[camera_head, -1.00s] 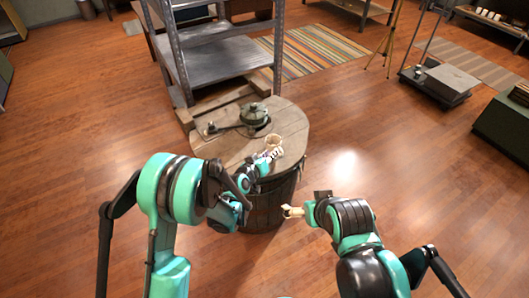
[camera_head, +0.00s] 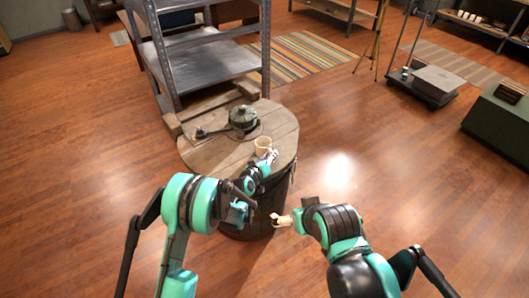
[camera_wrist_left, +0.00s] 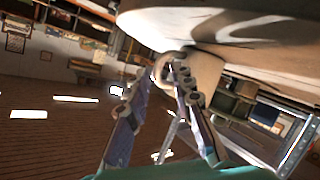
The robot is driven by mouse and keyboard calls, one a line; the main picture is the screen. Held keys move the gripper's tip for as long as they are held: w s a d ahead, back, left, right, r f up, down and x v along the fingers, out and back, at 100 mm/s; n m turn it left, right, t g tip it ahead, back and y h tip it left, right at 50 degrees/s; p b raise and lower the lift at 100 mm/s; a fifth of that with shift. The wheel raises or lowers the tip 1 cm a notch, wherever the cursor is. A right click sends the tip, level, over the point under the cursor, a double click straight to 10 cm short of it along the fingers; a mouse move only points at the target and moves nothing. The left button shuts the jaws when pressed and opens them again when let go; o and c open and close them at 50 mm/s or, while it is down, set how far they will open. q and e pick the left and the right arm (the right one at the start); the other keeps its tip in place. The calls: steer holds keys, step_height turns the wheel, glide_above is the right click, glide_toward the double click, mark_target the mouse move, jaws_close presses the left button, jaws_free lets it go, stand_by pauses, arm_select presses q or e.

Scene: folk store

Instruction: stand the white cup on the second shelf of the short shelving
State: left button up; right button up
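The white cup (camera_head: 263,145) appears cream-coloured and stands upright on the round wooden barrel top (camera_head: 285,125), near its front edge. My left gripper (camera_head: 269,156) is at the near side of the cup. In the left wrist view, the cup (camera_wrist_left: 203,72) is partly hidden behind a finger. Its ring handle (camera_wrist_left: 163,68) shows between the fingertips of the left gripper (camera_wrist_left: 160,75), which are apart. A grey metal shelving unit (camera_head: 205,58) stands behind the barrel, its upper part cut off. My right gripper (camera_head: 276,220) is low beside the barrel; its fingers are too small to read.
A green lidded pot-like object (camera_head: 243,117) with a dark arm lies on the barrel top behind the cup. Wooden beams (camera_head: 190,108) lie between barrel and shelving. A striped rug (camera_head: 300,55) lies behind.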

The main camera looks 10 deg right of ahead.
arm_select(q)
jaws_close()
steer(key=shift+r, duration=0.15)
